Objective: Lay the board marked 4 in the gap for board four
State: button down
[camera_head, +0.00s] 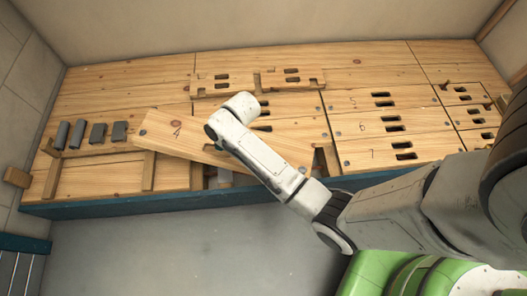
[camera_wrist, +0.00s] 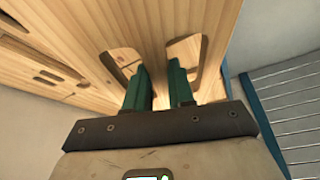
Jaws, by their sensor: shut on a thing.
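The board marked 4 (camera_head: 168,137) is a long pale plank in the middle of the head view. It lies slanted, its left end farther back and its right end nearer, over an open stretch of floor. My gripper (camera_wrist: 158,68) has green fingers in two slots of this board (camera_wrist: 145,25), shut on the wood between them. In the head view my wrist covers the grip and part of the board. An opening with dark space and a grey part (camera_head: 222,177) shows below the board's front edge. How much of the gap lies under the board is hidden.
Boards marked 5, 6 and 7 (camera_head: 372,127) lie flat to the right. Two notched boards (camera_head: 222,82) stand at the back middle. Several grey pieces (camera_head: 77,134) stand on the left. Wooden cross-pieces (camera_head: 149,170) and a blue front edge (camera_head: 105,207) border the near side.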

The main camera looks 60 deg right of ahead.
jog(key=s+d+f+n+b, duration=0.1)
jog(key=s+d+f+b, duration=0.1)
jog(key=f, duration=0.4)
jog(key=s+d+f+n+y+b, duration=0.1)
jog(key=s+d+f+b, duration=0.2)
jog(key=s+d+f, duration=0.1)
jog(key=s+d+f+n+b, duration=0.2)
jog(key=s+d+f, duration=0.1)
jog(key=s+f, duration=0.2)
notch_tip(320, 180, down, 3)
jog(key=shift+s+r+g, duration=0.15)
jog(key=shift+r+g, duration=0.05)
jog(key=shift+g, duration=0.1)
dwell(0.4)
jog(key=shift+f+b, duration=1.05)
jog(key=shift+f, duration=0.75)
dwell(1.1)
jog(key=c, duration=0.9)
grip_release()
jog(key=shift+s+a+f, duration=0.1)
